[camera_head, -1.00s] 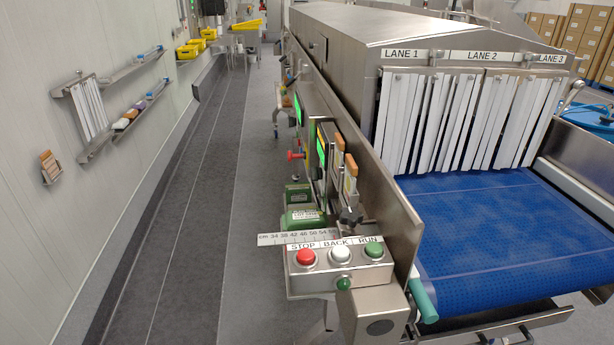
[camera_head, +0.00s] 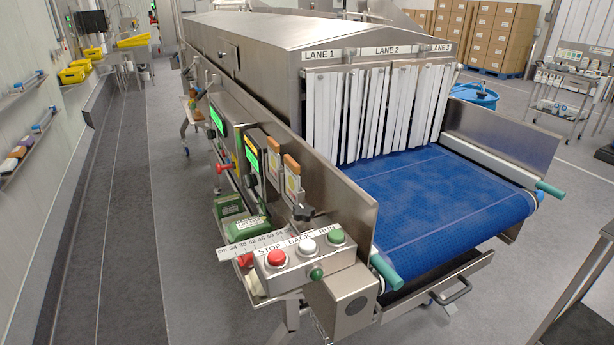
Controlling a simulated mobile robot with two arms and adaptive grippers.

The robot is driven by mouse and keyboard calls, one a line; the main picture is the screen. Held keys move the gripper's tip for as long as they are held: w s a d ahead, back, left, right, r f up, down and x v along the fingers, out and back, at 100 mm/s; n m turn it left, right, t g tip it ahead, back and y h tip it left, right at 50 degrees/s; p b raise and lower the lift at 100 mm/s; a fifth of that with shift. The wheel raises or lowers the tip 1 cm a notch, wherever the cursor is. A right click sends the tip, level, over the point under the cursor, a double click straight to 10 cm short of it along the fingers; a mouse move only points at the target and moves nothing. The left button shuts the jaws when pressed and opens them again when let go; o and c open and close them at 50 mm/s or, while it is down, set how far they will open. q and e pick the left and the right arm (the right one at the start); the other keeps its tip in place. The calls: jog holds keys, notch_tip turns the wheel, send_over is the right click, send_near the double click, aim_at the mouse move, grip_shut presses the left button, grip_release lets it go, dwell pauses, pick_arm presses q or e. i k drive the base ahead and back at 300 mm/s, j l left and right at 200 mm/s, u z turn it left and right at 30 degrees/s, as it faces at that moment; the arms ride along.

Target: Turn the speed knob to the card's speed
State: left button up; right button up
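A black knob (camera_head: 303,212) sits on the side panel of the conveyor tunnel, just above the button box. It looks like the speed knob, but its pointer and any scale are too small to read. Two holders with orange tops, the nearer (camera_head: 294,178) and the farther (camera_head: 272,157), stand on the panel above it. They may hold cards, but no speed can be read. Green lit displays (camera_head: 253,165) are on the same panel. Neither of my grippers is in view.
The button box (camera_head: 305,259) has red, white and green buttons marked STOP, BACK and RUN. A ruler (camera_head: 252,240) sticks out to its left. The blue belt (camera_head: 430,195) leads to the strip curtain (camera_head: 375,110). The grey floor left of the machine is clear.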

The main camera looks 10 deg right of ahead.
aim_at(251, 182)
jog(key=z, duration=1.65)
jog(key=i+l+z, duration=0.15)
jog(key=i+z, duration=0.7)
jog(key=i, duration=0.15)
